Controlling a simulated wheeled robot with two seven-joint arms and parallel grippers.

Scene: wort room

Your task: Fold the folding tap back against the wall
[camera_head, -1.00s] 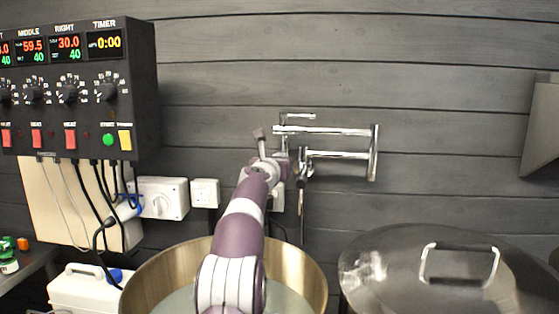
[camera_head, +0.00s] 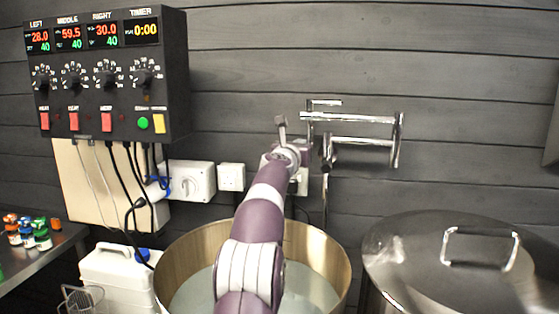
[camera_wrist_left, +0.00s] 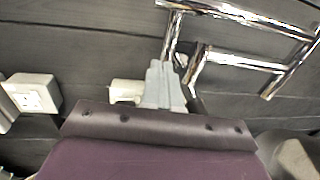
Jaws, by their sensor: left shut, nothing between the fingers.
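The folding tap (camera_head: 398,141) is a chrome double-jointed pipe on the dark plank wall. Its upper bar runs right to an upright joint, and a lower bar runs back left to a downturned end. It also shows in the left wrist view (camera_wrist_left: 235,60), where it lies beyond the fingertips. My left gripper (camera_head: 281,124) is shut and empty, just left of the tap in the head view. In the left wrist view its pale fingers (camera_wrist_left: 162,75) are together, overlapping the tap's left part; I cannot tell whether they touch it. My right gripper is not in view.
An open steel pot (camera_head: 178,262) of liquid stands below my left arm. A lidded pot (camera_head: 400,265) stands to the right. A control box (camera_head: 110,75), cables and wall sockets (camera_head: 231,177) are at left. The wall right of the tap is clear.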

